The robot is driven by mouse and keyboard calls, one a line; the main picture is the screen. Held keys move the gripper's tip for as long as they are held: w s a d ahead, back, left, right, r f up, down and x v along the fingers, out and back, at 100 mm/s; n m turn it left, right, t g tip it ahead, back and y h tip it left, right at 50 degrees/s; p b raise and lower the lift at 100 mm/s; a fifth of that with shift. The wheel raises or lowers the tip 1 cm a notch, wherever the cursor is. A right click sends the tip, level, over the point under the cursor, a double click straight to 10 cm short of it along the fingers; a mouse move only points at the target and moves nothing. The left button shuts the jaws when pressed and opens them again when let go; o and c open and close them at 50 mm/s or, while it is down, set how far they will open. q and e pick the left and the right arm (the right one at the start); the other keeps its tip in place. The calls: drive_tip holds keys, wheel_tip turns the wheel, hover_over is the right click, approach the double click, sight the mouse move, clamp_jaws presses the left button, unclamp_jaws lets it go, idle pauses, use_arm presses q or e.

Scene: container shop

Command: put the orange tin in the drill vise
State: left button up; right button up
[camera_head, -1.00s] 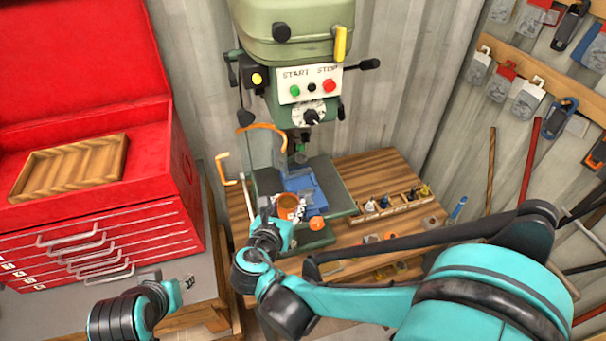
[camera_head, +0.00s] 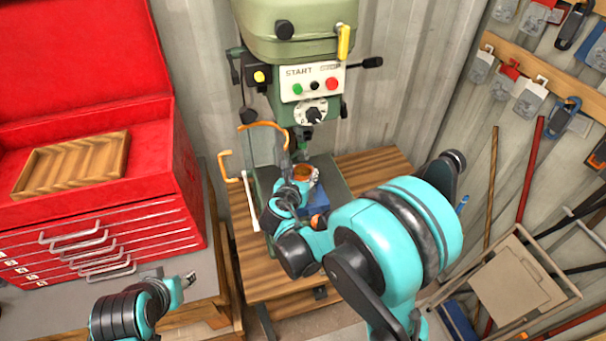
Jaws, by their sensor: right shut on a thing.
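The orange tin (camera_head: 303,171) is at the drill press, just above or at the far part of the blue drill vise (camera_head: 320,198). My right gripper (camera_head: 298,179) is shut on the tin from the near left side. The wrist hides much of the vise, so I cannot tell whether the tin touches it or sits between its jaws. My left gripper (camera_head: 190,279) is low at the left, over the grey bench and away from the tin; its finger gap is too small to judge.
The green drill press (camera_head: 300,60) stands above the vise, with an orange-edged clear guard (camera_head: 262,143) at its left. A red tool chest (camera_head: 90,200) with a wooden tray (camera_head: 72,165) fills the left. A folded chair (camera_head: 520,290) leans at lower right.

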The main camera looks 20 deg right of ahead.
drive_tip(key=shift+s+r, duration=0.1)
drive_tip(key=shift+f, duration=0.25)
drive_tip(key=o, duration=1.4)
drive_tip(key=shift+r, duration=0.1)
drive_tip(key=shift+c, duration=0.2)
